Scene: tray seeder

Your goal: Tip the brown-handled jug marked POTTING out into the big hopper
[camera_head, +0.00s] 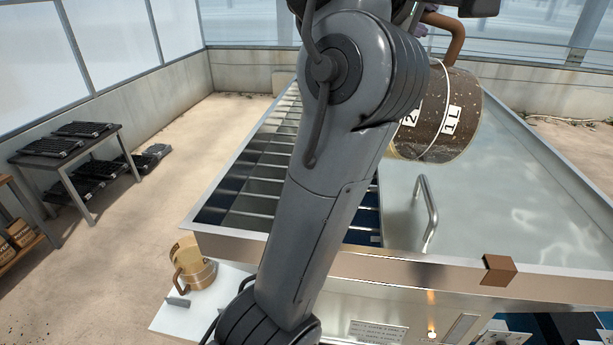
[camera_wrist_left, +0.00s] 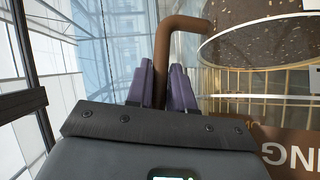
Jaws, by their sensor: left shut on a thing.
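The jug (camera_head: 466,98) has a brown handle (camera_head: 447,38), a volume scale and dark speckled contents. It is tipped well over, above the big metal hopper (camera_head: 540,225). In the left wrist view its brown label (camera_wrist_left: 293,150) shows the letters "ING" upside down. My left gripper (camera_head: 422,26) is shut on the handle; its purple fingers (camera_wrist_left: 166,88) clasp the handle in the left wrist view. My left arm hides part of the jug and hopper. No falling stream of material shows. My right gripper is not in view.
A second jug (camera_head: 196,270) with a brown handle stands on a white surface at the hopper's near left. A slatted section (camera_head: 255,185) fills the hopper's left side, and a metal bar handle (camera_head: 428,215) rises in its middle. A table with black trays (camera_head: 65,145) stands at left.

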